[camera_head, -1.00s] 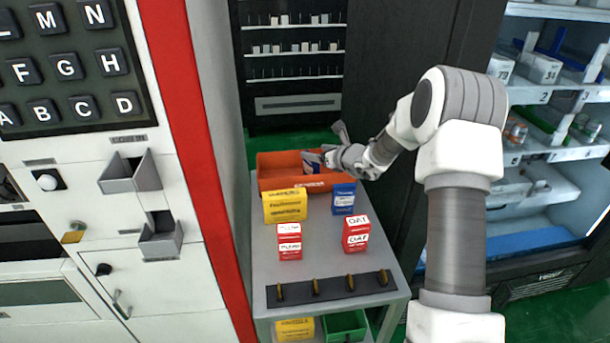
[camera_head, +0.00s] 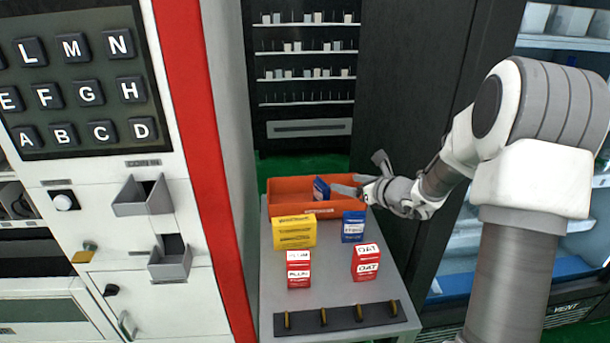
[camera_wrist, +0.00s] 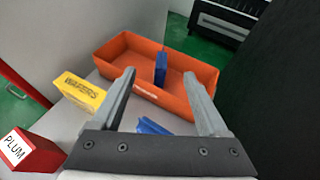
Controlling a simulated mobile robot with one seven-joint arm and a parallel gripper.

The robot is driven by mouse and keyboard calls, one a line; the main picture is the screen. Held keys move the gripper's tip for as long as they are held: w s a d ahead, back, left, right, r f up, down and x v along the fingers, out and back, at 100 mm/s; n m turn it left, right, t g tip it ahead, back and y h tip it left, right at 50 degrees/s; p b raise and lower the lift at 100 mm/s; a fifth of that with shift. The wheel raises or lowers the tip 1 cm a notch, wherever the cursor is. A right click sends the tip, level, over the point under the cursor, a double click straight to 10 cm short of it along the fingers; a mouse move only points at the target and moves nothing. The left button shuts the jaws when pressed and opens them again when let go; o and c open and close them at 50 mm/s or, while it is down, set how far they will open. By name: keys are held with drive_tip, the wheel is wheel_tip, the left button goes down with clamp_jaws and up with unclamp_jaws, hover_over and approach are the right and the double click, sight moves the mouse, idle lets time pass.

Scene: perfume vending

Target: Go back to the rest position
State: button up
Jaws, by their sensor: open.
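My gripper (camera_head: 358,182) is open and empty, beside the right end of the orange bin in the head view. In the wrist view its two fingers (camera_wrist: 165,88) stand wide apart with the bin beyond them. The orange bin (camera_head: 290,207) stands at the far end of the grey table. A blue box (camera_head: 321,189) stands inside the bin, apart from the fingers; it also shows in the wrist view (camera_wrist: 161,68).
On the grey table (camera_head: 325,295) stand a yellow wafers box (camera_head: 294,232), a blue box (camera_head: 353,227), a red plum box (camera_head: 299,270) and a red oat box (camera_head: 366,262). A dark strip with pegs (camera_head: 340,317) lies in front. A vending machine (camera_head: 90,170) stands left.

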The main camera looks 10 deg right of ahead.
drive_tip(key=s+a+r+n+g+y+p, duration=0.1)
drive_tip(key=s+a+r+n+g+p, duration=0.15)
drive_tip(key=s+a+r+n, duration=0.5)
drive_tip(key=s+a+r+n+g+y+p, duration=0.1)
drive_tip(key=s+a+r+n+g, duration=0.2)
drive_tip(key=s+a+r+n, duration=0.45)
drive_tip(key=s+d+r+n+h+p, duration=0.1)
drive_tip(key=s+d+n+h, duration=0.1)
drive_tip(key=s+n, duration=0.3)
drive_tip(key=s+d+r+n+h+p, duration=0.1)
drive_tip(key=s+d+n+h, duration=0.2)
drive_tip(key=s, duration=0.6)
drive_tip(key=s+d+r+n+g+h+p, duration=0.1)
drive_tip(key=s+d+n+h, duration=0.1)
drive_tip(key=s+d+n, duration=0.3)
drive_tip(key=s+n, duration=0.2)
drive_tip(key=s, duration=0.1)
drive_tip(key=shift+r+n+h, duration=0.3)
drive_tip(key=shift+r, duration=0.05)
drive_tip(key=c, duration=0.4)
drive_tip(key=shift+a, duration=0.2)
drive_tip(key=shift+c, duration=0.2)
